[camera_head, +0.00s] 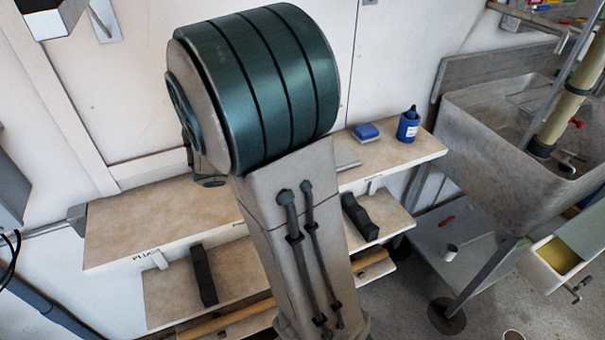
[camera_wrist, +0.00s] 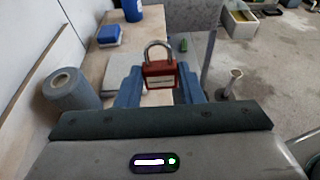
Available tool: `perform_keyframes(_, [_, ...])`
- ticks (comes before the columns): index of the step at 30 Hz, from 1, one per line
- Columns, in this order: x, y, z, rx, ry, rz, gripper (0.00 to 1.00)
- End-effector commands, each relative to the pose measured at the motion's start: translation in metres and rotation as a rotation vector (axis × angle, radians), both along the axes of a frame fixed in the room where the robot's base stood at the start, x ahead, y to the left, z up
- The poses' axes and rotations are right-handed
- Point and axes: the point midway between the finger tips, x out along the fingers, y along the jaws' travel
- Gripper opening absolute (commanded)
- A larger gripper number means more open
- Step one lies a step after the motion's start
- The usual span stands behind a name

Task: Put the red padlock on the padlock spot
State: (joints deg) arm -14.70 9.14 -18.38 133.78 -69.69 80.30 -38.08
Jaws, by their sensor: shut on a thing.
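The red padlock (camera_wrist: 160,75) shows in the wrist view with its steel shackle upward and a pale label on its front. My gripper (camera_wrist: 159,88) is shut on the padlock, with a blue-grey finger on either side of it. The padlock is over the beige shelf top, seen from above; its height over the shelf is unclear. In the head view my arm hides the gripper and the padlock. A flat grey plate (camera_head: 347,158) lies on the shelf, also seen in the wrist view (camera_wrist: 117,70). I cannot make out a marked padlock spot.
A blue box (camera_head: 366,131) and a blue bottle (camera_head: 408,127) stand at the shelf's right end. A grey roll (camera_wrist: 72,92) stands left of the gripper. A stone sink (camera_head: 510,125) is right of the shelf (camera_head: 140,215), whose left part is clear.

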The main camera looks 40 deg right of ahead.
Motion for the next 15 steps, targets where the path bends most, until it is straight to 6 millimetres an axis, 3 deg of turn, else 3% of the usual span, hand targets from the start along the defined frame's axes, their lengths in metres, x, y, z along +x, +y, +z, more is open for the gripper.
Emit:
perform_keyframes(6, [0.03, -0.003, -0.019, -0.001, 0.001, -0.001, 0.09])
perform_keyframes(11, [0.036, -0.003, -0.023, -0.001, 0.0, 0.0, 0.09])
perform_keyframes(15, [0.036, -0.003, -0.04, 0.0, 0.003, 0.001, 0.09])
